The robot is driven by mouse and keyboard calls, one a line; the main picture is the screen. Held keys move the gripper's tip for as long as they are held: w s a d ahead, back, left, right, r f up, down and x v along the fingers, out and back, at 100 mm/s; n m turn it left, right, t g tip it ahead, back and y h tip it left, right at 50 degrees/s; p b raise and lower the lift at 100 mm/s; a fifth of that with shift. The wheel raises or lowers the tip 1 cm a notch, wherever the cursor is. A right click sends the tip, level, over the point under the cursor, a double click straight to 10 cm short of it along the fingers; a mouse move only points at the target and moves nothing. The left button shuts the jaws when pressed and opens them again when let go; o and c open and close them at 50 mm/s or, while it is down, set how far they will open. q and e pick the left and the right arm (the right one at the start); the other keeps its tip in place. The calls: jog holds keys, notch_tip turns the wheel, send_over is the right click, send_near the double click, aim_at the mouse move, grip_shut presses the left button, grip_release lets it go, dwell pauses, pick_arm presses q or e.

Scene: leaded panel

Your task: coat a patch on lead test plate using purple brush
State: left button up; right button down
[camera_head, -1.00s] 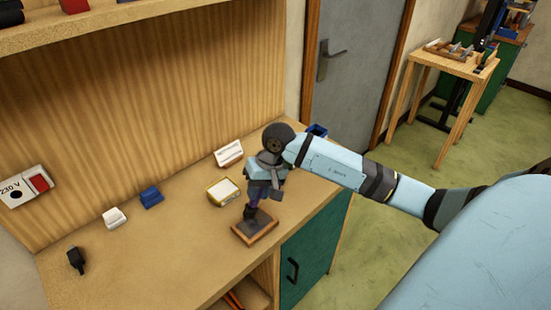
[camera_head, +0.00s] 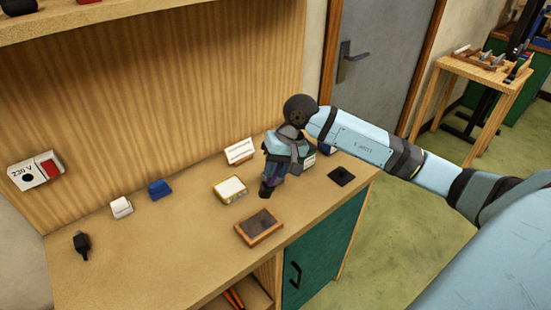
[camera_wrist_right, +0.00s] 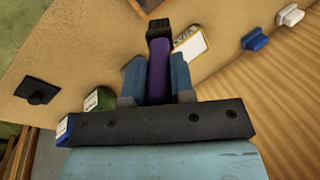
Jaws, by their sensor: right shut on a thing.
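My right gripper (camera_head: 273,178) is shut on the purple brush, whose black end points down over the workbench. In the right wrist view the purple handle (camera_wrist_right: 159,75) sits between the two blue fingers, with the black brush end (camera_wrist_right: 158,28) beyond them. In the head view the brush (camera_head: 267,188) is small and partly hidden by the gripper. The lead test plate (camera_head: 259,226) is a dark slab in a brown wooden frame near the bench's front edge. The brush is apart from it, behind it. Any coating on the plate is too small to tell. My left gripper is out of view.
A yellow-rimmed white tray (camera_head: 230,190) lies left of the gripper, with a white sign (camera_head: 239,151) behind. A black square with a knob (camera_head: 341,176) lies to the right. A blue block (camera_head: 159,189), white block (camera_head: 121,207) and black plug-like item (camera_head: 82,245) stand left.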

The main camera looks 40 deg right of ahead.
jog(key=shift+d+r, duration=0.1)
jog(key=shift+r, duration=1.3)
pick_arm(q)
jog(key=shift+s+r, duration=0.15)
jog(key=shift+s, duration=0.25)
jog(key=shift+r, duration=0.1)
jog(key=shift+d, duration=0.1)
